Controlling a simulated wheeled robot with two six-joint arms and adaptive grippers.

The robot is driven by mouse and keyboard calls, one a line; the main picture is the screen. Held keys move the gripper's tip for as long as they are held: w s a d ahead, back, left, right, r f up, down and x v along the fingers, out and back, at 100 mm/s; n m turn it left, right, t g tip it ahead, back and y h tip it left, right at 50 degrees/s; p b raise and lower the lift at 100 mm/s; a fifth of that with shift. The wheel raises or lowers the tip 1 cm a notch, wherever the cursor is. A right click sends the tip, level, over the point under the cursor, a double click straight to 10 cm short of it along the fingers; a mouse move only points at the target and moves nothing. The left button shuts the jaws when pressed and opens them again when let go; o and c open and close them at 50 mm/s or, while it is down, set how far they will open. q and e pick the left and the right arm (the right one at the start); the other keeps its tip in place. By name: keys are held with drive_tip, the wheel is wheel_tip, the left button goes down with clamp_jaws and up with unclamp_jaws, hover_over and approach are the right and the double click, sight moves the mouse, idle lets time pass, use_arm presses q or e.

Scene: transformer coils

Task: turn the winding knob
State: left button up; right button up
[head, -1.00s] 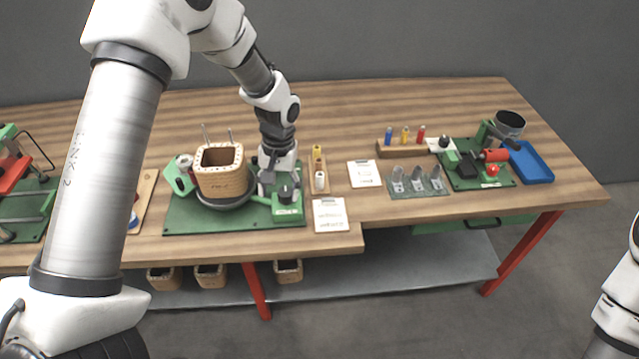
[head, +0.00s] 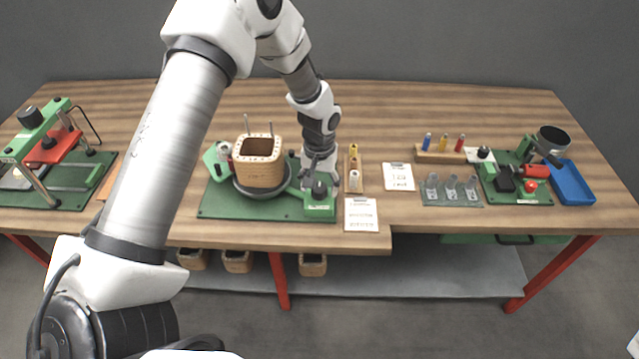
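The winding knob (head: 320,188) is a black knob on a small green box at the right end of a green base plate (head: 218,207). A square wooden coil former (head: 258,165) with two upright rods stands on a dark round turntable left of it. My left gripper (head: 316,181) points down at the knob from behind, very close to it. Its fingers are dark and small here, so I cannot tell whether they touch the knob or how far apart they are. My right gripper is out of view.
A wooden holder with spools (head: 354,180) and a white card (head: 361,214) are close right of the knob. A green press (head: 40,130) is at left.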

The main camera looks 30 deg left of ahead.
use_arm(q)
drive_tip(key=c, duration=1)
drive_tip(key=shift+o, duration=0.2)
